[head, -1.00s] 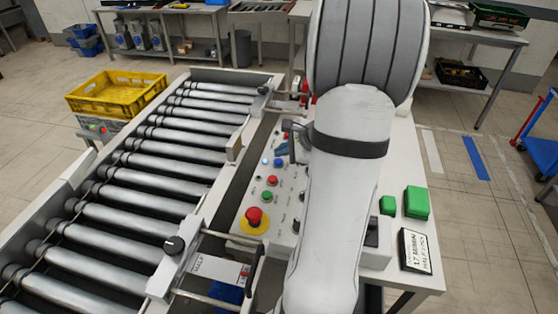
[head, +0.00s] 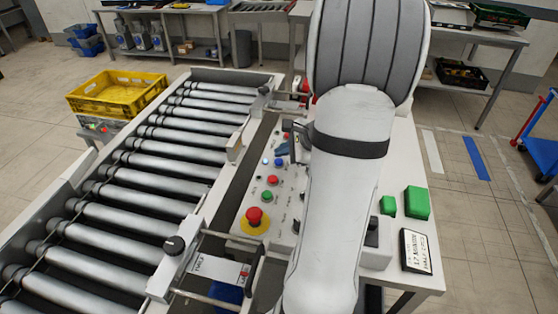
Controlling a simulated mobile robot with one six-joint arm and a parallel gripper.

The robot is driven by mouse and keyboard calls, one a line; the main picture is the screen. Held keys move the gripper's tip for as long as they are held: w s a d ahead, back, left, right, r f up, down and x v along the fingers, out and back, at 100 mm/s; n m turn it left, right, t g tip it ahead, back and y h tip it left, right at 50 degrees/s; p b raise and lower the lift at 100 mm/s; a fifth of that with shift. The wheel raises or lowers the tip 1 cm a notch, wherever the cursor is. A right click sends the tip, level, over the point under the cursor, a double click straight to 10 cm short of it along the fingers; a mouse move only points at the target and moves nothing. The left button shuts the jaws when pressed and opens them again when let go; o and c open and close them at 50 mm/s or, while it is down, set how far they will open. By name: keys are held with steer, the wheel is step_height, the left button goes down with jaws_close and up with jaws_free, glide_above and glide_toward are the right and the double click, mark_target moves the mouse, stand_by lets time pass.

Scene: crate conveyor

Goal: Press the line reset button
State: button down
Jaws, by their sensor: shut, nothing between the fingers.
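The control panel (head: 284,212) lies beside the roller conveyor, in the middle of the head view. It carries a blue button (head: 278,162), a small pale button (head: 265,162), a red button (head: 274,180), a green button (head: 267,195) and a red mushroom button (head: 254,216) on a yellow base. The small labels are too blurred to read, so I cannot tell which one is marked line reset. My gripper (head: 296,142) shows only as a dark part beside my arm, over the panel's far end, beyond the blue button. It is shut and empty; my arm hides most of it.
The roller conveyor (head: 150,158) fills the left, with no crate on its visible rollers. A yellow crate (head: 116,92) stands beyond it. Green boxes (head: 416,203) and a sign (head: 415,250) sit right of my arm. A clamp frame (head: 215,265) stands near the panel's front.

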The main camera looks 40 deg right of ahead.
mark_target(282, 162)
steer(key=shift+f, duration=0.1)
steer(key=shift+f+b, duration=0.35)
steer(key=shift+b, duration=0.25)
steer(key=shift+f+b, duration=0.45)
steer(key=shift+b, duration=0.05)
stand_by(0.4)
stand_by(0.3)
steer(key=shift+r+p, duration=0.6)
steer(key=shift+r, duration=0.3)
steer(key=shift+r, duration=0.1)
step_height(282, 162, up, 5)
steer(key=p, duration=0.3)
steer(key=shift+p, duration=0.35)
stand_by(0.4)
